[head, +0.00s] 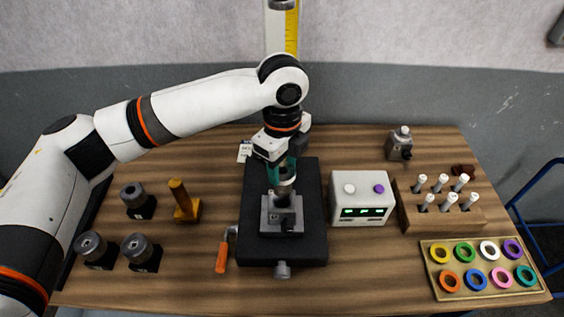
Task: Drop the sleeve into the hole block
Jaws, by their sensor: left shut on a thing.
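My left gripper (283,176) points straight down over the middle of the table, with teal fingers. It is shut on the sleeve (285,187), a small metallic grey cylinder partly hidden between the fingers. The hole block (270,222) is a grey metal block on a black base plate, directly below the gripper. The sleeve's lower end is at or just above the block's top; I cannot tell whether it is in the hole. My right gripper is out of view.
The black base plate (308,230) has an orange-handled crank (222,257) at its left. A white box with green displays (361,200) stands close on the right. A wooden rack of pins (437,215) and a tray of coloured rings (459,295) lie farther right. Dark holders (140,252) stand left.

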